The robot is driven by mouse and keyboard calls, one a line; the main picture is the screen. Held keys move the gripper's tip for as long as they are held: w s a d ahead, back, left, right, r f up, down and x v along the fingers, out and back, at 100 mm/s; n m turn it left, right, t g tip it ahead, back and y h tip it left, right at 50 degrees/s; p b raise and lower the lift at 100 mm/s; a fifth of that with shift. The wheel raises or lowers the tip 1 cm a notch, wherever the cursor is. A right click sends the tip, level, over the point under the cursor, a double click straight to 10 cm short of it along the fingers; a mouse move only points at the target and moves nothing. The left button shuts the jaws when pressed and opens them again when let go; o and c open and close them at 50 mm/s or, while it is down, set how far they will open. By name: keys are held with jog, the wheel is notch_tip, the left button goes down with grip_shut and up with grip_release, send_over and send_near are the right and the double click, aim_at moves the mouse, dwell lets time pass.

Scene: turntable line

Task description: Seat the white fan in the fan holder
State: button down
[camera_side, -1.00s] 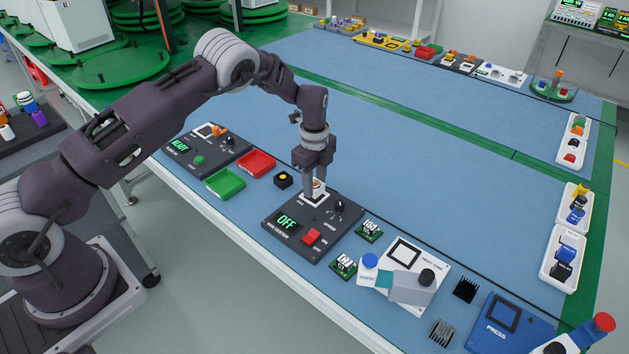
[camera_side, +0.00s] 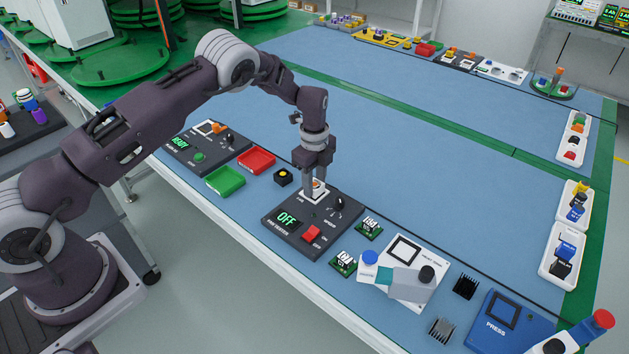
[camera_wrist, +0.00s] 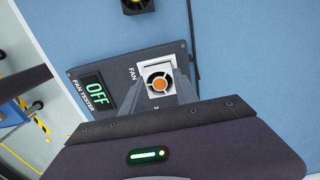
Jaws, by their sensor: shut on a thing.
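The white fan (camera_wrist: 159,85), with an orange hub, is between the fingers of my gripper (camera_wrist: 157,80) in the wrist view. My gripper is shut on it. In the side view my gripper (camera_side: 314,192) points down at the back of the dark fan tester (camera_side: 295,241), whose display reads OFF. The fan is over the holder spot beside the FAN label, where a white square edge (camera_wrist: 143,67) shows around it. The fingers hide part of the fan and holder, so I cannot tell whether the fan is fully down.
A black knob (camera_side: 340,205) and a red switch (camera_side: 311,234) stand on the tester. A small black-and-yellow part (camera_side: 283,177), a red tray (camera_side: 257,161) and a green tray (camera_side: 225,182) lie left. Green circuit boards (camera_side: 369,228) lie right.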

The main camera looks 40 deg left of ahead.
jog(key=shift+f, duration=0.2)
jog(key=c, duration=0.9)
grip_release()
jog(key=shift+o, duration=0.2)
notch_tip(320, 180, up, 7)
jog(key=shift+r, duration=0.1)
